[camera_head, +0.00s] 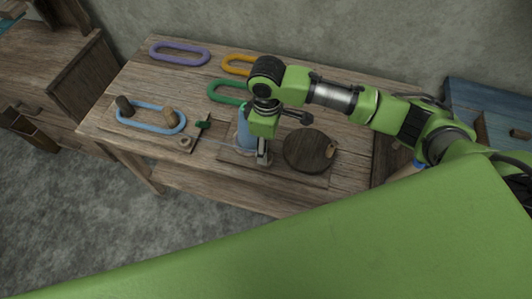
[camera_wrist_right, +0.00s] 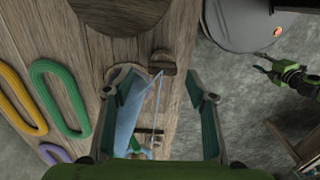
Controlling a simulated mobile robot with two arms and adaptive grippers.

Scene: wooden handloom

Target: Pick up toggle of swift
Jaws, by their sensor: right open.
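The swift appears to be the board at the left of the table with two pegs and a light blue yarn loop (camera_head: 181,128) around them. A small dark green toggle-like piece (camera_head: 203,124) stands at its right end; a dark bar (camera_wrist_right: 150,131) low in the right wrist view may be the same piece. My right gripper (camera_head: 263,158) is open and points down beside a blue cone (camera_head: 244,132). In the wrist view its fingers (camera_wrist_right: 160,95) straddle part of the cone (camera_wrist_right: 128,108) and a thin thread, holding nothing. What seems to be my left gripper (camera_wrist_right: 262,64) shows small at the right.
A round dark wooden disc (camera_head: 311,150) lies right of the cone. Purple (camera_head: 179,53), orange (camera_head: 238,66) and green (camera_head: 226,92) loops lie along the back. A small wooden block (camera_wrist_right: 162,61) is near the table's front edge. A wooden cabinet (camera_head: 50,62) stands left.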

